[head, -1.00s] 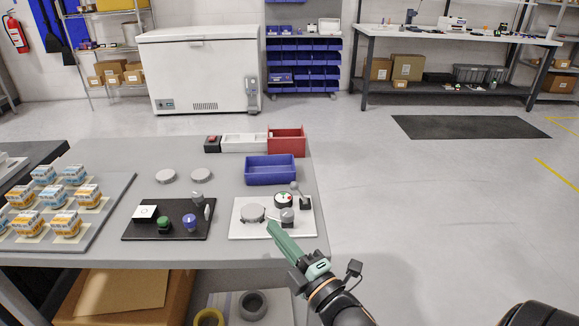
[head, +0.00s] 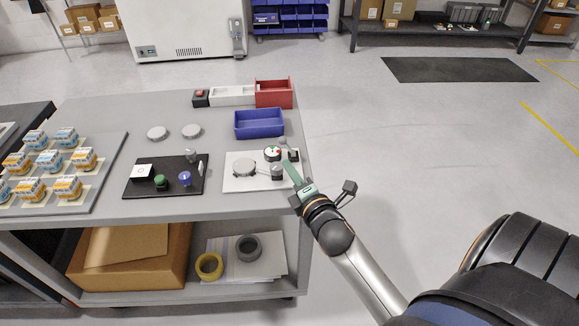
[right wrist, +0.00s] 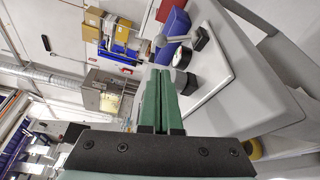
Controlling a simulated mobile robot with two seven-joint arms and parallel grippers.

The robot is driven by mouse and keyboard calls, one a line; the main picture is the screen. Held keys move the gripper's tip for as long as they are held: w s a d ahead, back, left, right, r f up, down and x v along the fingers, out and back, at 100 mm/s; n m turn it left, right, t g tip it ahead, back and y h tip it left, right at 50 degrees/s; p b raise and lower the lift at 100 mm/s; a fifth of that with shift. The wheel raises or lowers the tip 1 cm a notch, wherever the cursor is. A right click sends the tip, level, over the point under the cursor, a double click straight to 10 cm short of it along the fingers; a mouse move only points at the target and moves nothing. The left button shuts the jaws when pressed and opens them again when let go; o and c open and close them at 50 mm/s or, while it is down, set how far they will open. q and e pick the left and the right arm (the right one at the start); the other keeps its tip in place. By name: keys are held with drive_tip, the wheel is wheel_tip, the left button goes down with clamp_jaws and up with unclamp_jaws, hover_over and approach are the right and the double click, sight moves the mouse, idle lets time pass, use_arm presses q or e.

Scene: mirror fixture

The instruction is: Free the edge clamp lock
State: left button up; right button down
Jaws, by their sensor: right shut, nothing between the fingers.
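The white fixture plate (head: 236,184) lies at the table's right end. It carries a grey round disc (head: 243,167), a grey knob (head: 277,171), a dial with red and green marks (head: 272,153) and a small lever on a black block (head: 293,155). In the right wrist view the lever's grey ball (right wrist: 160,41), its block (right wrist: 199,39) and the dial (right wrist: 182,57) show beyond the fingers. My right gripper (head: 287,164) is shut and empty, its green fingers over the plate's right edge near the lever and knob. Contact cannot be told. My left gripper is out of view.
A blue bin (head: 259,124) and a red bin (head: 274,94) stand behind the plate. A black board with knobs (head: 138,187) lies left of it, and a tray of small boxes (head: 88,199) farther left. Open floor lies right of the table.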

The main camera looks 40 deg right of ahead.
sight(282, 140)
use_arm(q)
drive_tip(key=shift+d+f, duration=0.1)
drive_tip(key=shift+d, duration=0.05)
use_arm(e)
drive_tip(key=x, duration=0.7)
drive_tip(key=shift+w+d, duration=0.1)
drive_tip(key=shift+w, duration=0.3)
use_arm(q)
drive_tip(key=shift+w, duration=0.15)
use_arm(e)
drive_tip(key=shift+s+d+r+m, duration=0.15)
drive_tip(key=shift+s+d+m, duration=0.05)
drive_tip(key=shift+m, duration=0.4)
